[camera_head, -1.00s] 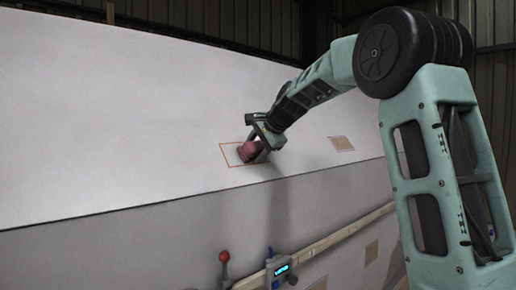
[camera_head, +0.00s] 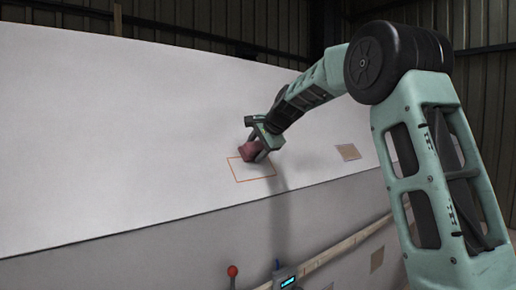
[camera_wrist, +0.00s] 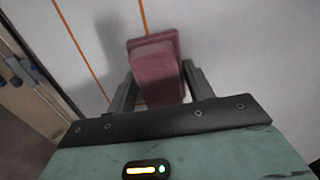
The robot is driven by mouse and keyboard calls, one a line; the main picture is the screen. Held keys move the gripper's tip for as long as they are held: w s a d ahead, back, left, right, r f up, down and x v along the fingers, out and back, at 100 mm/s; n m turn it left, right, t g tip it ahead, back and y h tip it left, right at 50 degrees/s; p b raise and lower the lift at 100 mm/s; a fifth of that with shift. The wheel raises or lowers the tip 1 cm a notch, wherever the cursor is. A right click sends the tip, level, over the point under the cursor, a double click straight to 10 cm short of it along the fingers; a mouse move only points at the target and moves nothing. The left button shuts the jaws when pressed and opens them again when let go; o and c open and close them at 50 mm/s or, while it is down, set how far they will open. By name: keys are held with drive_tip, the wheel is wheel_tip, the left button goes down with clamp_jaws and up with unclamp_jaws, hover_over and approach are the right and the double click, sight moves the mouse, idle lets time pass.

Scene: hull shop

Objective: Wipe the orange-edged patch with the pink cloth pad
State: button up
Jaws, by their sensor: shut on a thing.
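The pink cloth pad (camera_head: 247,150) is a block held between my gripper's fingers (camera_head: 256,146). It shows large in the wrist view (camera_wrist: 155,72), between the two dark fingertips. The orange-edged patch (camera_head: 254,181) is a thin orange outline on the sloping white panel (camera_head: 120,110). The pad is at the patch's upper edge, toward its right, and hides part of that edge. Two orange lines (camera_wrist: 86,52) of the outline show in the wrist view, left of and behind the pad. A shadow lies beside the pad; I cannot tell whether it touches the panel.
A tan square (camera_head: 348,152) is on the panel to the right. Below are a wooden rail (camera_head: 340,247), a red-knobbed lever (camera_head: 232,271) and a small device with a lit display (camera_head: 286,278). The panel left of the patch is clear.

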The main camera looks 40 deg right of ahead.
sight(264, 180)
drive_tip(key=shift+s+d+f+b, duration=0.1)
drive_tip(key=shift+s+f+b, duration=0.35)
drive_tip(key=shift+f+b, duration=0.2)
drive_tip(key=shift+s+f+b, duration=0.4)
drive_tip(key=shift+f+b, duration=0.15)
drive_tip(key=shift+b, duration=0.2)
drive_tip(key=shift+s+f, duration=0.1)
drive_tip(key=shift+s, duration=0.1)
drive_tip(key=shift+s+f+b, duration=0.45)
drive_tip(key=shift+f+b, duration=0.2)
drive_tip(key=shift+b, duration=0.35)
drive_tip(key=s+f+b, duration=0.1)
drive_tip(key=b, duration=0.1)
drive_tip(key=s+f+b, duration=0.2)
drive_tip(key=b, duration=0.1)
drive_tip(key=shift+s+d+f, duration=0.1)
drive_tip(key=shift+s+f, duration=0.1)
drive_tip(key=shift+f, duration=0.1)
drive_tip(key=shift+o, duration=1.3)
drive_tip(key=shift+r, duration=0.1)
drive_tip(key=shift+c, duration=1.3)
drive_tip(key=shift+s, duration=0.1)
drive_tip(key=shift+s+r+p, duration=0.3)
drive_tip(key=shift+s+r, duration=0.1)
